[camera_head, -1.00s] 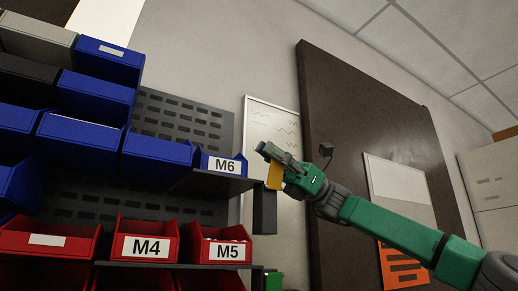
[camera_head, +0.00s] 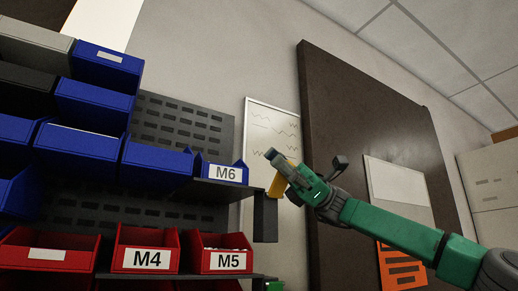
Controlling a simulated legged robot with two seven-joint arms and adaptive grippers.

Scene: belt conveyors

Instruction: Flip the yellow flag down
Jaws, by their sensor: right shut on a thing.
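The yellow flag (camera_head: 277,186) is a small yellow plate beside the right end of the shelf, just right of the blue M6 bin. It is tilted, and its upper part is hidden behind my right gripper. My right gripper (camera_head: 277,161) is shut on the flag, with its arm coming in from the lower right. My left gripper is not in view.
A blue bin marked M6 (camera_head: 222,173) stands on the upper shelf close to the flag. Red bins marked M4 (camera_head: 147,258) and M5 (camera_head: 228,260) stand below. A whiteboard (camera_head: 262,125) and a dark brown panel (camera_head: 370,120) are behind.

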